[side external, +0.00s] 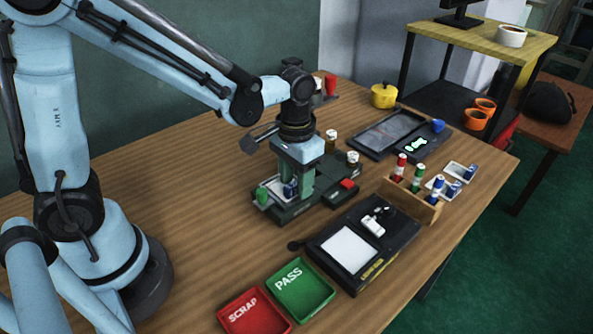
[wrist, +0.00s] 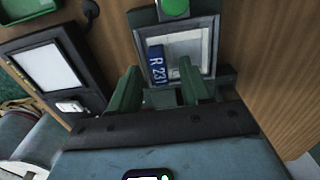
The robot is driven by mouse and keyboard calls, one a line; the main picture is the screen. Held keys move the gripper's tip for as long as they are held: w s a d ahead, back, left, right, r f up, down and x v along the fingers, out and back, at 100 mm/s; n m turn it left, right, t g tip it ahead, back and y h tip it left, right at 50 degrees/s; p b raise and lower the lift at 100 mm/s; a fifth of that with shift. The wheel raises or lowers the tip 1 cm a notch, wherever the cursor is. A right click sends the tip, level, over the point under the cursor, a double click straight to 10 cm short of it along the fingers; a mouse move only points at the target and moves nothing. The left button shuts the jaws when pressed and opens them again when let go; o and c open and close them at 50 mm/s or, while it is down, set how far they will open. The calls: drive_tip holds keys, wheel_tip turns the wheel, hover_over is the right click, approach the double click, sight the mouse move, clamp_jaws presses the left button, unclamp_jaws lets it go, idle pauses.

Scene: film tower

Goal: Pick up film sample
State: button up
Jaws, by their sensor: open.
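The film sample, a pale framed square (wrist: 190,44) with a blue tab marked "R 231" (wrist: 157,66), lies on the dark stand (wrist: 138,18) in the wrist view. In the side external view, its pale frame (side external: 273,185) shows on the dark green stand (side external: 336,206), partly hidden by my gripper. My gripper (side external: 293,188) points down over the stand with its green fingers apart. In the wrist view, my gripper (wrist: 160,72) has one finger on each side of the blue tab. I cannot tell whether the fingers touch it.
A green knob (side external: 262,196) stands at the stand's near end. A light panel (side external: 349,250), a green PASS tray (side external: 300,289) and a red SCRAP tray (side external: 254,312) lie nearer. A rack (side external: 410,204) and other blue-tabbed samples (side external: 462,171) are right. The table's left is clear.

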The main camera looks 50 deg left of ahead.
drive_tip(key=shift+f, duration=0.2)
drive_tip(key=shift+c, duration=0.5)
clamp_jaws()
drive_tip(key=shift+r, duration=0.1)
